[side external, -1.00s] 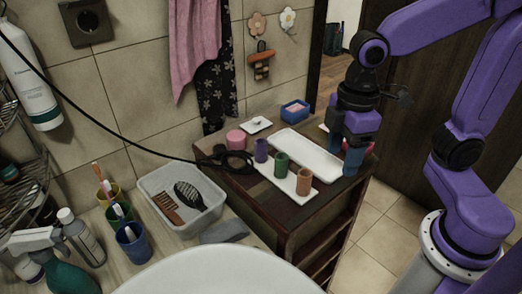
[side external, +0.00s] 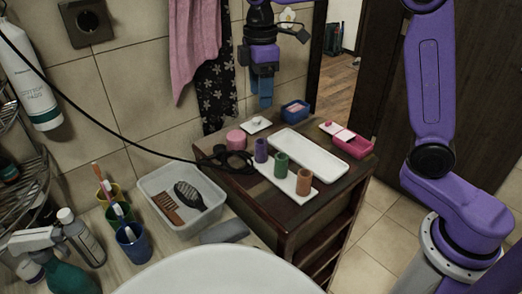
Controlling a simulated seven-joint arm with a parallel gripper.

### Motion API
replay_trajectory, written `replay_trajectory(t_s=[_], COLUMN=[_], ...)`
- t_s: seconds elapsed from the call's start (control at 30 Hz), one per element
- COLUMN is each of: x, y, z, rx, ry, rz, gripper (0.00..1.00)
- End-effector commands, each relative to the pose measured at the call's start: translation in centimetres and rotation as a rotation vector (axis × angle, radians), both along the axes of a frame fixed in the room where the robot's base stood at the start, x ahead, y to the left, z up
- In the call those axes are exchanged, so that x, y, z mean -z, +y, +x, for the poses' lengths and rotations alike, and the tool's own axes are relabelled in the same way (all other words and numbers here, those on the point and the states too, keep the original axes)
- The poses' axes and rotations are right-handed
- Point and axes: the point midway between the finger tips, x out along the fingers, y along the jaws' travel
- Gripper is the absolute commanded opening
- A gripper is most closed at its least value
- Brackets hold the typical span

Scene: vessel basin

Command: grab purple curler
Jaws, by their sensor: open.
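The purple curler (side external: 261,150) stands upright at the left end of a small white tray (side external: 307,197) on the dark wooden cabinet. A green curler (side external: 281,164) and an orange-brown curler (side external: 304,181) stand on the same tray to its right. My gripper (side external: 265,100) is open and empty, pointing down in the air above the back of the cabinet. In the picture it is above the purple curler, with a clear gap; its exact depth is hard to tell.
A larger empty white tray (side external: 325,160) lies behind the curlers. A pink jar (side external: 236,139), a blue box (side external: 295,110) and an open pink box (side external: 354,146) stand around it. A black cable (side external: 150,148) runs to a dark coiled object left of the curlers. A brush bin (side external: 163,223) stands at left.

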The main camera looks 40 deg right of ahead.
Motion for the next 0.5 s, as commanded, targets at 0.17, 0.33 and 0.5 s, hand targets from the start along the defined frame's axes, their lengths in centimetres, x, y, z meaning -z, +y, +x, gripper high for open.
replay_trajectory(t_s=[0.17,0.33,0.5], x=[2.5,5.8,8.9], y=[-0.1,-0.1,0.0], z=[-0.1,-0.1,-0.1], rx=[0.002,0.003,0.002], ry=[0.006,0.007,0.005], rz=[-0.003,-0.003,-0.002], gripper=[0.61,0.61,0.61])
